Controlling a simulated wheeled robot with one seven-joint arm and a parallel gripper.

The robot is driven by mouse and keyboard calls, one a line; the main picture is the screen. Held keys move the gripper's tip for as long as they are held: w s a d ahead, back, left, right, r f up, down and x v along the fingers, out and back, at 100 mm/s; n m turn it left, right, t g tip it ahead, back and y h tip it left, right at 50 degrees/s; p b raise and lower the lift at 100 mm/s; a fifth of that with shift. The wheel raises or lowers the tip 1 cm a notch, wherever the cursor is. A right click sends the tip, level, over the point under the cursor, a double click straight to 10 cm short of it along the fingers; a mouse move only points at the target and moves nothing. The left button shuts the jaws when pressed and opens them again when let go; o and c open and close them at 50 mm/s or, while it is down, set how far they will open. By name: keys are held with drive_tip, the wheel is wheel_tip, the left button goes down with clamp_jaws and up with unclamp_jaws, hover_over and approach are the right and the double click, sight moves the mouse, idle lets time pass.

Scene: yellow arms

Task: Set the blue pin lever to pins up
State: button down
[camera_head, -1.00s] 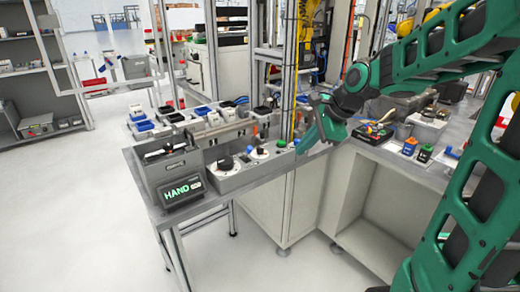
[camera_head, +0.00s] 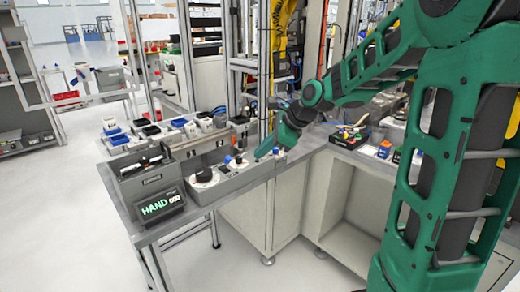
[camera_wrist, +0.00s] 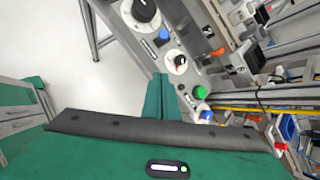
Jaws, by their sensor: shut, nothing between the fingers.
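A grey control box (camera_head: 232,181) stands on the bench with dials along its sloping top. A small blue lever or knob (camera_head: 228,159) sits between a black dial (camera_head: 204,174) and a second white dial; it also shows in the wrist view (camera_wrist: 163,36). Whether it points up or down is too small to tell. My green gripper (camera_head: 261,153) is shut and empty at the right end of the box. In the wrist view its fingertips (camera_wrist: 160,78) lie just beside the box's edge, near the dial with the dark pointer (camera_wrist: 177,64); contact is unclear.
A HAND display (camera_head: 160,205) stands at the bench's left front. A green button (camera_wrist: 200,92) and another blue-topped part (camera_wrist: 207,116) lie beyond my fingers. Bins (camera_head: 150,131) are behind, and an upright frame post (camera_head: 263,70) rises behind the box.

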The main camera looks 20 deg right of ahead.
sight(226, 163)
drive_tip(key=w+a+f, duration=0.3)
drive_tip(key=w+a, duration=0.2)
drive_tip(key=shift+a+f, duration=0.4)
drive_tip(key=shift+a, duration=0.1)
